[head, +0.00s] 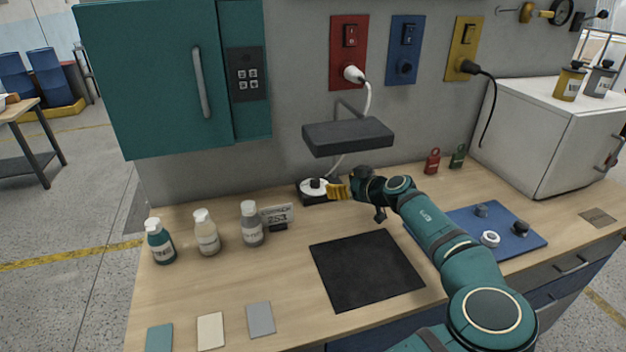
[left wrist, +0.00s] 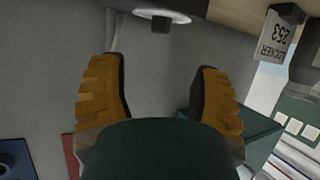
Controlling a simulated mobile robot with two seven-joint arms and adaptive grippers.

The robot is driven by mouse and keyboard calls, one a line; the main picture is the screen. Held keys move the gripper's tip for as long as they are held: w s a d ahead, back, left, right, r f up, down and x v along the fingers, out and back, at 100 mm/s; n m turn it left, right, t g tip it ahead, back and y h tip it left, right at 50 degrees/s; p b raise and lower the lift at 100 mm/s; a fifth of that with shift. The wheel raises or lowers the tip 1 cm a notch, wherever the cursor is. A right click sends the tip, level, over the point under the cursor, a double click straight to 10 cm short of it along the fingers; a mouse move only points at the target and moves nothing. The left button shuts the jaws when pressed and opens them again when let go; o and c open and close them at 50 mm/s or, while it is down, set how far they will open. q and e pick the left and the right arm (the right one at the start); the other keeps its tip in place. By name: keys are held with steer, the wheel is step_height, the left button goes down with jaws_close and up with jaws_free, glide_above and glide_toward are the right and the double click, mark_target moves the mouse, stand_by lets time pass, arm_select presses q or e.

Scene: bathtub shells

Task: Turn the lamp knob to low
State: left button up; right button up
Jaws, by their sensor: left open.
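The lamp knob is a small black knob (head: 316,183) on a round white dial (head: 305,190), set on a dark base at the back of the workbench. In the left wrist view the black knob (left wrist: 160,24) and white dial (left wrist: 178,15) show at the top edge, partly cut off. The dark lamp head (head: 348,138) hangs from the wall above. My left gripper (head: 336,191), with yellow fingers, is just right of the knob. In the left wrist view its fingers (left wrist: 160,65) are wide apart with nothing between them; the knob lies beyond the tips.
A number sign (head: 277,216) and several bottles (head: 251,225) stand left of the dial. A black mat (head: 367,270) lies in front. A blue mat (head: 520,240) with several knobs is at right. A white cable (head: 367,103) hangs from the red socket plate (head: 348,60).

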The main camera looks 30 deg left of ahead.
mark_target(316, 180)
arm_select(q)
steer(key=b+x, duration=0.1)
steer(key=x, duration=1.1)
steer(key=shift+w+a+f, duration=0.1)
steer(key=shift+a+f, duration=0.05)
steer(key=shift+a, duration=0.15)
jaws_close()
